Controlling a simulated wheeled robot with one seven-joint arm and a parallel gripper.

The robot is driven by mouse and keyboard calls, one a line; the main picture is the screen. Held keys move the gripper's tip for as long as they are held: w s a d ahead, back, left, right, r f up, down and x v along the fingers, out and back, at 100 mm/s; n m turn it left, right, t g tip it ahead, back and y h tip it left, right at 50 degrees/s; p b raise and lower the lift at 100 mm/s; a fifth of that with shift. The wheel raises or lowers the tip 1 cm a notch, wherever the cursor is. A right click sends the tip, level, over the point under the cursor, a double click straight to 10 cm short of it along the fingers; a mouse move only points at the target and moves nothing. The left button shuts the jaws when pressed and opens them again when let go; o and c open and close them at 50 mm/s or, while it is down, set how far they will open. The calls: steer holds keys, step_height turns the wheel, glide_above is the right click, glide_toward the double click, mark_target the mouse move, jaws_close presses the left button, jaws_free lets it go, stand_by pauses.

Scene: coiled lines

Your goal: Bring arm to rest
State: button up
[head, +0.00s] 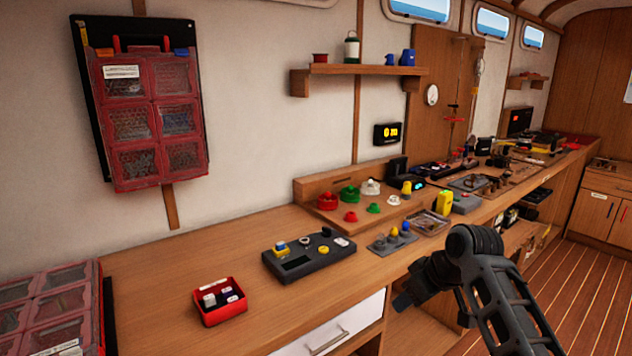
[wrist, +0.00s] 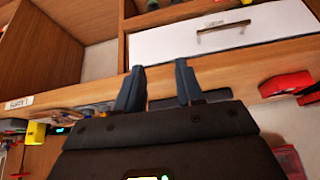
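My arm reaches in from the lower right of the head view. Its black links bend at a round joint, and my gripper (head: 404,302) hangs in front of the workbench (head: 150,285) edge, near the white drawer (head: 345,325). In the wrist view, my gripper (wrist: 159,68) has two dark blue fingers standing apart with nothing between them. The white drawer front (wrist: 225,32) and the bench edge lie beyond the fingers. The gripper touches nothing that I can see.
A red bin (head: 220,302) with small parts, a dark control box (head: 308,257) and a grey tray with knobs (head: 392,242) stand on the bench. A yellow device (head: 444,202) stands farther along. The floor (head: 590,300) at right is clear.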

steer(key=s+a+f+m+t, duration=0.2)
steer(key=s+a+f, duration=0.1)
steer(key=s+f, duration=0.5)
steer(key=s+a+f+m+t, duration=0.2)
steer(key=s+f, duration=0.5)
steer(key=s, duration=0.4)
steer(key=s+m+t, duration=0.1)
steer(key=s, duration=0.8)
steer(key=s+d+r+m+t+h, duration=0.1)
steer(key=s+d+r+h, duration=0.15)
steer(key=s, duration=0.65)
steer(key=s+d+r+m+t+h, duration=0.15)
steer(key=s+r, duration=0.25)
steer(key=s, duration=0.5)
steer(key=s+d+r+n+t, duration=0.1)
steer(key=s+d+r+t, duration=0.1)
steer(key=s+r, duration=0.8)
step_height(320, 180, up, 4)
steer(key=shift+d+f+t+y, duration=0.15)
steer(key=shift+d+t+y, duration=0.2)
steer(key=shift+d, duration=0.1)
steer(key=shift+w, duration=0.1)
steer(key=shift+c, duration=0.4)
